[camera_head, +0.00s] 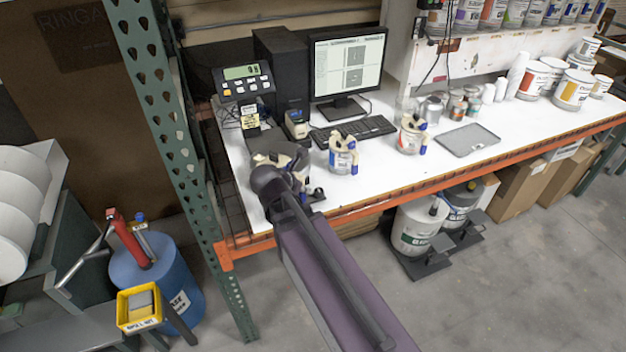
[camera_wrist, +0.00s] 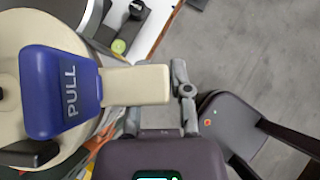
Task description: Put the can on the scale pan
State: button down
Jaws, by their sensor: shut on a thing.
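My gripper (camera_head: 288,178) is shut on a can at the left end of the bench. In the wrist view the can's cream lid (camera_wrist: 125,86) and blue PULL lever (camera_wrist: 62,92) fill the left side, with my gripper's grey linkage (camera_wrist: 186,98) beside the lid's cream spout. In the head view my gripper and wrist mostly hide this can. The scale's dark round pan (camera_head: 262,158) shows just behind and left of it. I cannot tell whether the can touches the pan. The scale display (camera_head: 243,82) stands behind on a post.
Two more cans with cream and blue lids, one near (camera_head: 342,158) and one farther right (camera_head: 410,138), stand on the bench. A keyboard (camera_head: 352,132), a monitor (camera_head: 348,65) and a grey tray (camera_head: 468,140) are also there. A green rack post (camera_head: 165,110) rises at the left.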

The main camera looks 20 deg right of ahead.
jog(key=f+b, duration=0.1)
jog(key=a+f+b, duration=0.1)
jog(key=f+b, duration=0.1)
jog(key=s+f+b, duration=0.1)
jog(key=f, duration=0.1)
jog(key=shift+a+f, duration=0.25)
jog(key=shift+a, duration=0.05)
jog(key=shift+s, duration=0.15)
